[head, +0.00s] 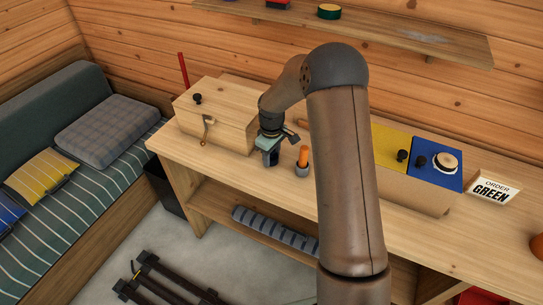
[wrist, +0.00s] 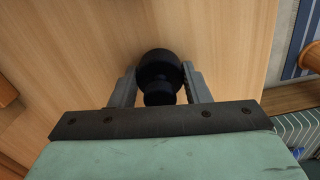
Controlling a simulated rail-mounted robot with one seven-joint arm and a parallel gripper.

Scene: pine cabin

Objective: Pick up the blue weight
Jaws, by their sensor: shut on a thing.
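The blue weight (wrist: 158,72) is a very dark blue knobbed piece between the two fingers of my gripper (wrist: 160,88) in the wrist view. The fingers are shut on its sides. In the head view my gripper (head: 270,156) points down over the left part of the wooden workbench (head: 275,182), just right of a wooden box. The weight (head: 271,159) shows there as a small dark shape at the fingertips. I cannot tell whether it touches the bench top.
A wooden box (head: 215,118) with a black knob stands left of my gripper. A grey cup with an orange handle (head: 303,158) stands close on the right. A blue panel (head: 425,172) with dark knobs and an "ORDER GREEN" sign (head: 494,188) are farther right.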

